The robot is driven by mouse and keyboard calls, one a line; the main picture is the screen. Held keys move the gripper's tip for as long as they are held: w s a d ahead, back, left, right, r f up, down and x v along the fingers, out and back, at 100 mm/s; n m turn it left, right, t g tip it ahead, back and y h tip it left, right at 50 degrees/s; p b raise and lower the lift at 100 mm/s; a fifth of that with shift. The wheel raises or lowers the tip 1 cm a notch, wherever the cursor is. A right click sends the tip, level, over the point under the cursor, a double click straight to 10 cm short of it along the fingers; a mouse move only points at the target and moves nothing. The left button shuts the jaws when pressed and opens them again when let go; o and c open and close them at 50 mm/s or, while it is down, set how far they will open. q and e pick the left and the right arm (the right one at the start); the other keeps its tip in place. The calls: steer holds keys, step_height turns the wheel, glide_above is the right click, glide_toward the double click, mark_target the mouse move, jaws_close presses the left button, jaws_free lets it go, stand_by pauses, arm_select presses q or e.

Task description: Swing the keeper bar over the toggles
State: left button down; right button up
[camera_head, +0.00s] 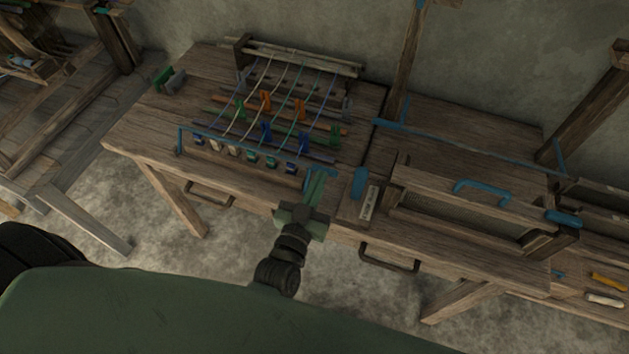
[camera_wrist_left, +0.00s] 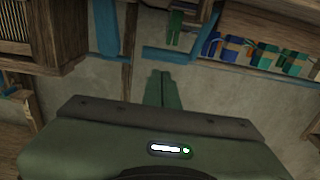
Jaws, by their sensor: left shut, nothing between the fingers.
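The keeper bar (camera_head: 255,143), a thin blue bar, runs along the row of toggles on the loom's front side. It seems to show in the left wrist view (camera_wrist_left: 245,68) as a blue strip beside the toggles. The toggles (camera_head: 250,156) are small coloured tabs in a row, white, green and blue; several also show in the left wrist view (camera_wrist_left: 261,54). My left gripper (camera_head: 318,178) is shut and empty near the right end of the row, by a blue part. Its green fingers (camera_wrist_left: 158,86) are together in the wrist view; contact cannot be told. My right gripper is out of view.
Coloured threads (camera_head: 290,85) stretch back from the toggles over orange, green and blue clips. An upright blue block (camera_head: 358,183) stands just right of my left gripper. A wooden box with a blue handle (camera_head: 483,187) is farther right.

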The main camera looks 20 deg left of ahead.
arm_select(q)
steer(key=shift+w, duration=0.85)
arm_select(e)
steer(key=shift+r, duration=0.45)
arm_select(q)
steer(key=shift+f, duration=0.1)
steer(key=shift+p, duration=0.35)
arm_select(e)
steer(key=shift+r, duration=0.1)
